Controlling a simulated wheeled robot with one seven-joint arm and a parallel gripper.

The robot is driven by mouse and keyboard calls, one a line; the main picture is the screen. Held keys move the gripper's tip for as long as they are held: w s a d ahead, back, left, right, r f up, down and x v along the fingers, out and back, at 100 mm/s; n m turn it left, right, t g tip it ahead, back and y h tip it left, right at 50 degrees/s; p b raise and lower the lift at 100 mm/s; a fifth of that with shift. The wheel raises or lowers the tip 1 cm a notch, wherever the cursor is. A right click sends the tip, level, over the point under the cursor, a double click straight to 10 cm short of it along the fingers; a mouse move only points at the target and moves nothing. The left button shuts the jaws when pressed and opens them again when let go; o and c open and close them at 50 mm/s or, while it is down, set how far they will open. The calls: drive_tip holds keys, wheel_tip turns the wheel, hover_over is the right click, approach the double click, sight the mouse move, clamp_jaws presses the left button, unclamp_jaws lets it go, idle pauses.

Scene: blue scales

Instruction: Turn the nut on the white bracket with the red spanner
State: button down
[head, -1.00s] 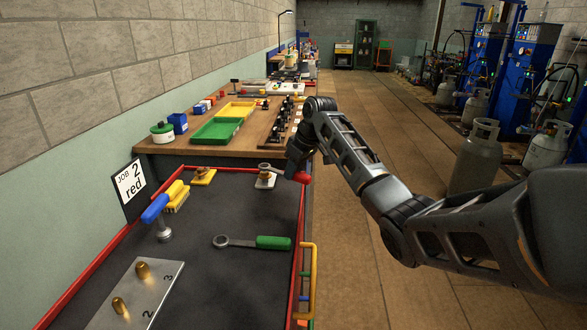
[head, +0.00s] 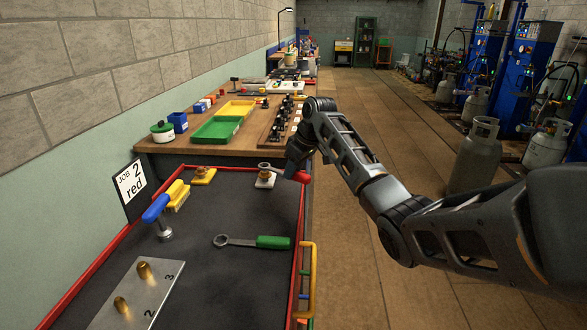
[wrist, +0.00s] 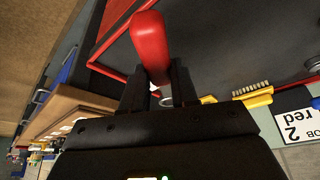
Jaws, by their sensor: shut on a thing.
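My gripper (wrist: 159,88) is shut on the red spanner (wrist: 150,42), whose red handle sticks out past the fingers in the wrist view. In the head view the red handle (head: 301,177) shows at the tray's far right corner, beside my wrist.
A green-handled spanner (head: 272,242) lies on the dark mat. The red tray rim (head: 300,225) edges the mat.

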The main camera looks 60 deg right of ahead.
drive_tip(key=shift+f+b, duration=0.5)
drive_tip(key=shift+f, duration=0.7)
idle(0.6)
idle(0.4)
drive_tip(key=shift+a+r+p, duration=0.15)
drive_tip(key=shift+p, duration=0.25)
drive_tip(key=shift+w+a+m+h+p, duration=0.25)
drive_tip(key=shift+a+m+p, duration=0.5)
drive_tip(key=shift+p, duration=0.4)
drive_tip(key=shift+w+a+m+h+p, duration=0.1)
drive_tip(key=shift+a+m+h+p, duration=0.15)
drive_tip(key=shift+a+m+p, duration=0.35)
drive_tip(key=shift+w+a+m+p, duration=0.2)
drive_tip(key=shift+m+p, duration=0.25)
drive_tip(key=shift+p, duration=0.2)
